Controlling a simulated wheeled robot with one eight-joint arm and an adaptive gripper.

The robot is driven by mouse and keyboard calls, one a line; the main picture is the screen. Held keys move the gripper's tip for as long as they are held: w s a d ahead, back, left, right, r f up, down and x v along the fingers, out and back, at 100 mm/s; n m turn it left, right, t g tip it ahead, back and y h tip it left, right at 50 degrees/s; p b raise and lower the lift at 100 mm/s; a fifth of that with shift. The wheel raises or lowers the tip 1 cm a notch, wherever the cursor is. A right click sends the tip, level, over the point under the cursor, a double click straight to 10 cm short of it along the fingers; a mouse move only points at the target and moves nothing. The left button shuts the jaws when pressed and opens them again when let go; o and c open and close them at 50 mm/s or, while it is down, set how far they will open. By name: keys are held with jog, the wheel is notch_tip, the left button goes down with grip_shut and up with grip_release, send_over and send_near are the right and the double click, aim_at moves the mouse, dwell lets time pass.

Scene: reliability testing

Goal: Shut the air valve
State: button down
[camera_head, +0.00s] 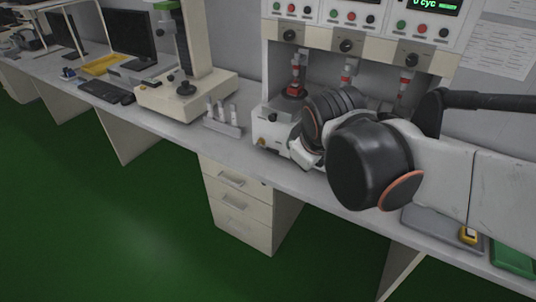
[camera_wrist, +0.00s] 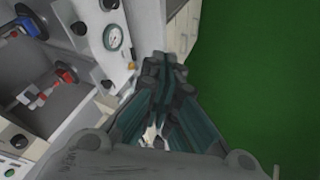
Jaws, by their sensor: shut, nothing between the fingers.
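My gripper (camera_wrist: 165,68) shows in the wrist view with its dark fingers together and nothing between them. A round pressure gauge (camera_wrist: 113,37) and black knobs (camera_wrist: 79,28) are on the machine's front. A small orange-tipped part (camera_wrist: 131,66) is just left of the fingertips; I cannot tell whether they touch. I cannot tell for sure which part is the air valve. In the head view my arm hides the gripper and part of the machine's lower front (camera_head: 268,131).
The test machine has red fittings (camera_head: 295,80) in its bays. A small rack (camera_head: 222,121) and a tall cream stand (camera_head: 195,92) are on the bench to the left. Drawers (camera_head: 238,205) are under the bench. A grey tray (camera_head: 425,222) lies at the right. Green floor is clear in front.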

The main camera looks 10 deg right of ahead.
jog(key=w+n+h+p, duration=0.1)
jog(key=w+n+p, duration=0.1)
jog(key=w+n, duration=0.55)
jog(key=n+h+p, duration=0.3)
jog(key=n+p, duration=0.2)
jog(key=n, duration=0.8)
send_near(268, 148)
jog(key=s+f, duration=0.2)
jog(key=s, duration=0.1)
jog(key=shift+a+r+g+b, duration=0.1)
jog(key=shift+a+g+b, duration=0.2)
jog(key=shift+a+g, duration=0.1)
jog(key=b+x, duration=0.2)
jog(key=x, duration=0.8)
jog(key=shift+d+r+b, duration=0.1)
jog(key=shift+b, duration=0.3)
